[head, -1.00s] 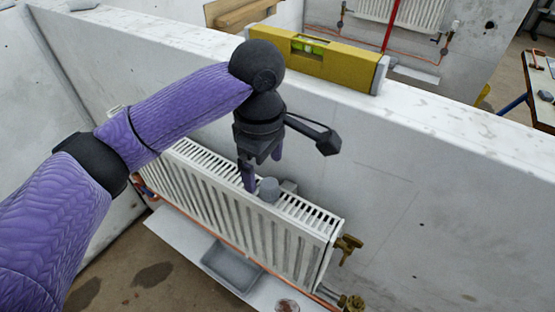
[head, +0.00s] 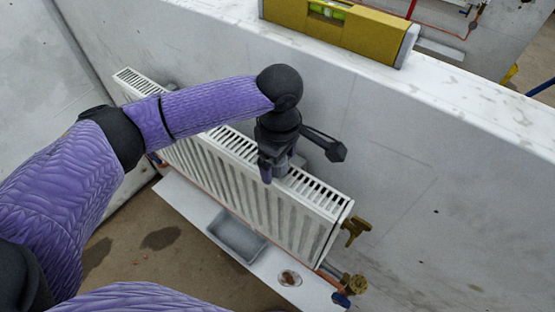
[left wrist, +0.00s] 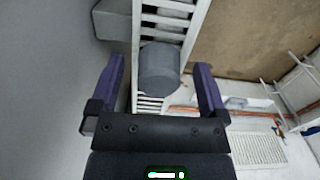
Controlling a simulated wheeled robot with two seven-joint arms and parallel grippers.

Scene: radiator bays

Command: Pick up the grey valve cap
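The grey valve cap (left wrist: 159,68) is a short cylinder on the slatted top of the white radiator (head: 315,190). In the left wrist view it lies between the two purple fingers of my left gripper (left wrist: 162,88), toward their tips, with a gap on each side. The gripper is open. In the head view my left gripper (head: 274,168) points down at the radiator top and hides most of the cap. My right gripper is not in view.
The radiator hangs close to a pale wall (head: 390,150). A yellow spirit level (head: 340,25) lies on the wall's top. Brass valves (head: 355,230) stick out at the radiator's right end. A grey tray (head: 237,238) and a small round dish (head: 289,278) sit on a white board below.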

